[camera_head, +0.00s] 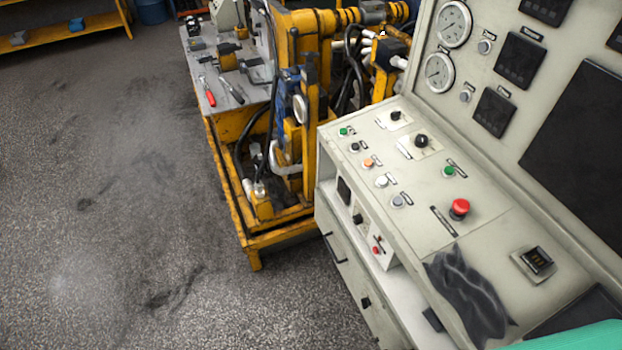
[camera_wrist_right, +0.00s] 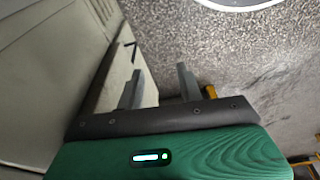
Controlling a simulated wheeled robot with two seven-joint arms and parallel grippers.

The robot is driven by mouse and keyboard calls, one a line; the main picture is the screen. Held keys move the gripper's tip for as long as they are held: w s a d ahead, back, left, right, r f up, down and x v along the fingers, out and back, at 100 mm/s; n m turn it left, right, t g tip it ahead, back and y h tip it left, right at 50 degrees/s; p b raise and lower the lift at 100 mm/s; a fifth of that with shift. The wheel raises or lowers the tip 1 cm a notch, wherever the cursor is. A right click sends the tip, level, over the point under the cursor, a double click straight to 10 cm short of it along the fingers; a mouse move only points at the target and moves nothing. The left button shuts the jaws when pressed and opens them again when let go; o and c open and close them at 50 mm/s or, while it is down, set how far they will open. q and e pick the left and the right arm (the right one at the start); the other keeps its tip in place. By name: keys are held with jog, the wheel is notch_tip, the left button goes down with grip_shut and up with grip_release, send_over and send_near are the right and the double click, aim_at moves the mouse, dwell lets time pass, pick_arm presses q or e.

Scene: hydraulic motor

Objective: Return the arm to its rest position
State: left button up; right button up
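My right gripper (camera_wrist_right: 158,80) shows in the right wrist view with its two grey fingers apart and nothing between them. It is beside the cream cabinet of the control console (camera_wrist_right: 50,65), over the grey floor. In the head view neither gripper is visible. A green part at the bottom right corner of the head view looks like my own arm. My left arm does not show.
The console (camera_head: 500,225) fills the right side, with a red mushroom button (camera_head: 459,208), several small knobs and a dark cloth (camera_head: 468,290). A yellow machine frame (camera_head: 240,215) stands behind it. The speckled floor (camera_head: 110,200) at left is clear.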

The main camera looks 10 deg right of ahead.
jog(key=s+d+f+g+b, duration=0.1)
jog(key=s+d+f+b, duration=0.2)
jog(key=s+f, duration=1.5)
notch_tip(320, 180, down, 3)
jog(key=shift+d+f+b, duration=0.1)
jog(key=shift+d+b, duration=0.05)
jog(key=shift+b, duration=0.3)
